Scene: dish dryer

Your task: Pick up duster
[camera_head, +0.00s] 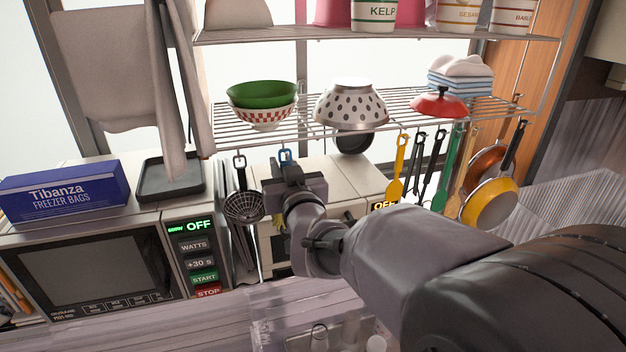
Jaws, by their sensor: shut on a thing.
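The duster (286,157) seems to be the thing whose blue loop end shows just above my gripper, under the wire rack's lower edge. The rest of it is hidden behind the gripper and wrist. A small yellow patch shows below the gripper; I cannot tell whether it is part of the duster. My gripper (282,178) is raised in front of the rack, shut on the blue piece. My wrist and arm hide the fingertips' contact. I cannot tell whether the loop still hangs on its hook.
A black skimmer (243,206) hangs close left of the gripper. A yellow spatula (396,172) and several utensils and pans hang to the right. Bowls stand on the wire shelf (310,122) above. A microwave (95,270) with a freezer bag box (62,193) is at left.

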